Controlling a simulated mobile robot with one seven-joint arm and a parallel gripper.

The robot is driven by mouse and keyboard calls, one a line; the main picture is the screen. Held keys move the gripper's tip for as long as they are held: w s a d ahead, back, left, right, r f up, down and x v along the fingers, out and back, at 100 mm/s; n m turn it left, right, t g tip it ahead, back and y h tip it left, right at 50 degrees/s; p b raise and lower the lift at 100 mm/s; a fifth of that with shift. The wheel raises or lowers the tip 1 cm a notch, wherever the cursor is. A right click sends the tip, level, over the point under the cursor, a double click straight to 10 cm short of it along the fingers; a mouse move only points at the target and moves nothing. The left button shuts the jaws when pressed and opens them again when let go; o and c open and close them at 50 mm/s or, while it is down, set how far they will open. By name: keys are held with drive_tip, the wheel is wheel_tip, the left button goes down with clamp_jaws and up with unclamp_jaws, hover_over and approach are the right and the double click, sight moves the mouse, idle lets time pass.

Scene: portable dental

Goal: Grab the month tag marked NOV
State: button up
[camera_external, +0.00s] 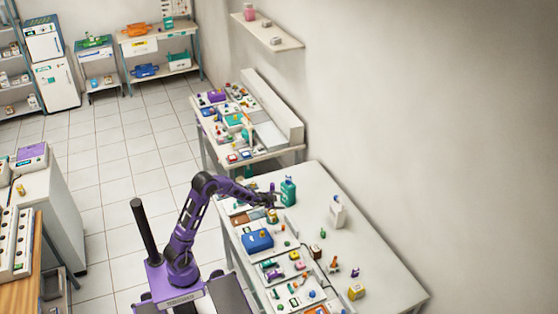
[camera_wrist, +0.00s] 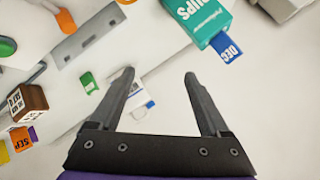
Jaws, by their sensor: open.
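My gripper (camera_wrist: 159,75) is open, with nothing held between its two dark fingers. In the external view my gripper (camera_external: 273,200) is over the near left part of the long white table, close to the teal bottle. No tag reads NOV in these frames. A blue tag marked DEC (camera_wrist: 227,48) sticks out from a teal box at upper right in the wrist view. An orange tag marked SEP (camera_wrist: 21,140) is at lower left. A small white and blue item (camera_wrist: 146,100) lies below and between my fingers, partly hidden by the left finger; its marking is unreadable.
A teal box (camera_wrist: 196,18) lies ahead of my right finger. A brown lettered cube (camera_wrist: 27,103) and a green piece (camera_wrist: 89,83) lie to the left. In the external view a teal bottle (camera_external: 288,191) and a white bottle (camera_external: 337,212) stand nearby. The table's right side (camera_external: 385,262) is mostly clear.

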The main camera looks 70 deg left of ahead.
drive_tip(key=w+a+r+m+t+y+p, duration=0.15)
drive_tip(key=w+a+r+m+t, duration=0.4)
drive_tip(key=m, duration=0.65)
drive_tip(key=m+g+h, duration=0.2)
drive_tip(key=m+h, duration=0.3)
drive_tip(key=m, duration=1.3)
approach(322, 230)
drive_tip(key=x, duration=0.5)
drive_tip(key=shift+w+d+p, duration=0.2)
drive_tip(key=shift+d+p, duration=0.05)
drive_tip(key=shift+p, duration=0.05)
drive_tip(key=shift+a+x, duration=0.15)
drive_tip(key=shift+x, duration=1.25)
drive_tip(key=shift+a+x, duration=0.1)
drive_tip(key=shift+x, duration=1.3)
drive_tip(key=shift+s+f, duration=0.1)
drive_tip(key=shift+f, duration=0.05)
